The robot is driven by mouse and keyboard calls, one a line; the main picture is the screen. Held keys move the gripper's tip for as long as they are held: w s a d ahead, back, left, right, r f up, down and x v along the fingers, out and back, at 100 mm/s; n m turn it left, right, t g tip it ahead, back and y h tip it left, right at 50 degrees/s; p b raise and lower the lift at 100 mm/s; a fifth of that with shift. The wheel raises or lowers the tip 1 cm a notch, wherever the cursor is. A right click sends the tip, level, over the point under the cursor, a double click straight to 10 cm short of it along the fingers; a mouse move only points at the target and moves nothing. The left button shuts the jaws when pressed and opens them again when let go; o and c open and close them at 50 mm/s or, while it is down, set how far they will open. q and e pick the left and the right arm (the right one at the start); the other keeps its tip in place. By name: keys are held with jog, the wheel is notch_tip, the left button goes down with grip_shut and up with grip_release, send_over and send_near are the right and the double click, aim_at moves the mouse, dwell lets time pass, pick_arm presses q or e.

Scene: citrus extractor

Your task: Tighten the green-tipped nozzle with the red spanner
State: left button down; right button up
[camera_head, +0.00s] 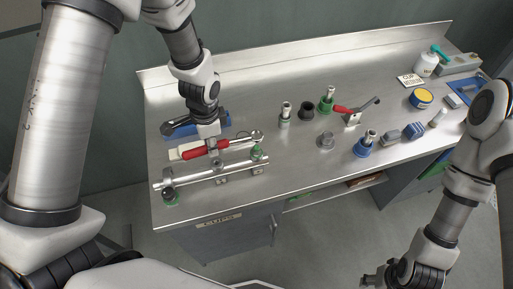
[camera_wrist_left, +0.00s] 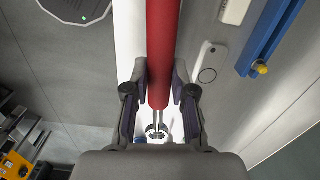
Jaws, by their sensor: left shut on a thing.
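The red spanner (camera_head: 196,153) has a red handle and a metal ring end. It lies across my left gripper (camera_head: 212,142), which is shut on its handle. The left wrist view shows the red handle (camera_wrist_left: 163,50) between both fingers. A green-tipped nozzle (camera_head: 257,153) stands at the right end of a metal pipe rail (camera_head: 205,177). The spanner's ring end is close to this nozzle in the head view; I cannot tell whether they touch.
A blue tray (camera_head: 176,132) with a dark tool lies behind my left gripper. Several nozzle-like parts stand mid-bench, including a green-based one (camera_head: 326,105) and a blue-based one (camera_head: 363,148). A red-handled lever fixture (camera_head: 352,117) stands between them. Bare steel lies in front of them.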

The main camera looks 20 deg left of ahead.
pick_arm(q)
jog(key=shift+s+r, duration=0.1)
jog(key=shift+r, duration=0.8)
jog(key=shift+a+r, duration=0.15)
jog(key=shift+a, duration=0.1)
jog(key=shift+s+a+r+b, duration=0.55)
jog(key=shift+s+a+b, duration=0.1)
jog(key=shift+s+a, duration=0.15)
jog(key=shift+s+a+r+b, duration=0.4)
jog(key=shift+a+b, duration=0.15)
jog(key=shift+b, duration=0.05)
jog(key=shift+s+a+r, duration=0.3)
jog(key=shift+a+r, duration=0.1)
